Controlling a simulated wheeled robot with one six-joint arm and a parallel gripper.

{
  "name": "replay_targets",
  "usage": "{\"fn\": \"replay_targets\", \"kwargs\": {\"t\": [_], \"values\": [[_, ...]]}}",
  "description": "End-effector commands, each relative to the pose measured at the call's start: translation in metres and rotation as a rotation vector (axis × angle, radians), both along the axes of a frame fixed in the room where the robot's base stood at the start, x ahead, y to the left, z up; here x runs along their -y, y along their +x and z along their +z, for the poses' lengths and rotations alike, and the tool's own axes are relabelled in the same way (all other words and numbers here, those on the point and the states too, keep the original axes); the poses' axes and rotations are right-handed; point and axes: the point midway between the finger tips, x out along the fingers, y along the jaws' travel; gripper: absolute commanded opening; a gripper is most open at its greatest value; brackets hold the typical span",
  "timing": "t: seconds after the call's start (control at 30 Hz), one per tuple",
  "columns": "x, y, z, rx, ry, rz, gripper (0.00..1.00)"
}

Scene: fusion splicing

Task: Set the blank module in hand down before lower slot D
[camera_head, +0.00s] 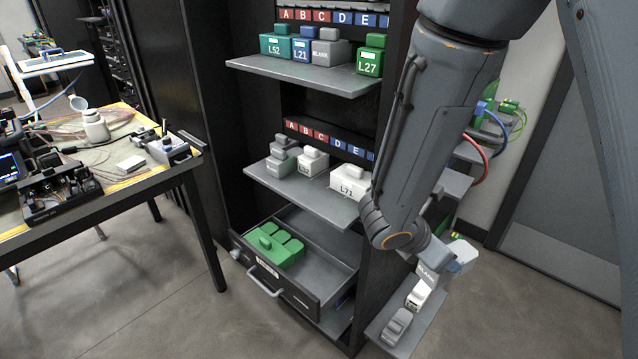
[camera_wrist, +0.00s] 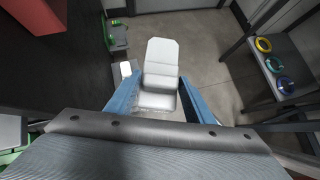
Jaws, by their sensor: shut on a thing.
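My gripper (camera_wrist: 160,86) is shut on a light grey blank module (camera_wrist: 162,58), held between its two blue fingers. On that shelf stand grey modules (camera_head: 283,166), a white module (camera_head: 313,165) and a white L71 module (camera_head: 349,183).
The upper shelf (camera_head: 310,78) holds several modules, including green L27 (camera_head: 370,58). An open drawer (camera_head: 325,268) with green modules (camera_head: 275,244) juts out below the lower shelf. A small tray (camera_head: 380,330) with modules is at lower right. A cluttered workbench (camera_head: 150,182) is at left.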

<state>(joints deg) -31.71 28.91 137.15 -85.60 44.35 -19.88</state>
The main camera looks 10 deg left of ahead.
Motion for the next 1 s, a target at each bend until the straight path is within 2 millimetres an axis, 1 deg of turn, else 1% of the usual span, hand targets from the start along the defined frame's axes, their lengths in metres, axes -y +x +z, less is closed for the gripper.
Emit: {"fn": "replay_targets", "kwargs": {"t": [0.03, 0.07, 0.27, 0.3, 0.37, 0.4, 0.47, 0.5, 0.57, 0.6, 0.67, 0.7, 0.8, 0.9, 1.0], "values": [[-0.018, -0.002, 0.002, 0.002, 0.001, 0.021, 0.11], [-0.026, -0.004, 0.003, 0.002, 0.001, 0.026, 0.11], [-0.105, -0.019, 0.014, 0.003, 0.002, 0.093, 0.11], [-0.123, -0.022, 0.017, 0.003, 0.004, 0.107, 0.11], [-0.150, -0.027, 0.020, 0.003, 0.004, 0.129, 0.11], [-0.169, -0.031, 0.023, 0.002, 0.004, 0.146, 0.11], [-0.199, -0.037, 0.027, 0.003, 0.004, 0.169, 0.11], [-0.218, -0.041, 0.029, 0.002, 0.004, 0.184, 0.11], [-0.246, -0.046, 0.033, 0.002, 0.004, 0.208, 0.11], [-0.266, -0.050, 0.036, 0.002, 0.004, 0.223, 0.11], [-0.294, -0.055, 0.039, 0.002, 0.004, 0.246, 0.11], [-0.312, -0.059, 0.042, 0.002, 0.003, 0.261, 0.11], [-0.350, -0.065, 0.047, 0.001, 0.002, 0.292, 0.11], [-0.381, -0.071, 0.052, 0.002, 0.001, 0.317, 0.11], [-0.407, -0.076, 0.055, 0.001, 0.002, 0.339, 0.11]]}}
